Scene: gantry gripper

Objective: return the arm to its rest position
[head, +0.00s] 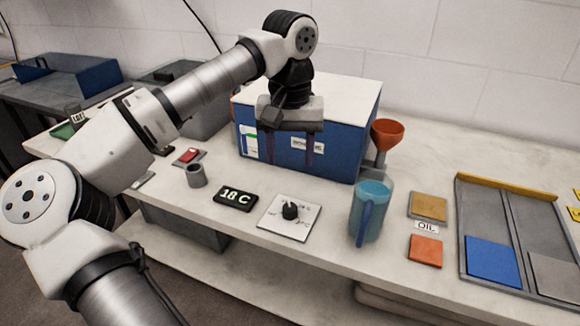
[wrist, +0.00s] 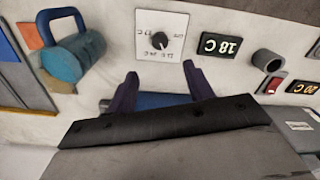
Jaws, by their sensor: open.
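My gripper (head: 290,148) is open and empty in the head view. It hangs from the raised arm, pointing down in front of the blue box with a white top (head: 345,140). Its two dark fingers also show in the wrist view (wrist: 160,88), apart, with nothing between their tips. Beyond the tips in the wrist view is the white dial plate with a black knob (wrist: 162,40). The arm reaches in from the left, bent at a high elbow. Part of the blue box front is hidden behind the gripper.
On the bench are a blue pitcher (head: 371,212), a red funnel (head: 387,133), an "18 C" display (head: 236,197), a grey cup (head: 196,175) and a red switch (head: 188,156). A divided tray (head: 508,220) with coloured tiles lies right.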

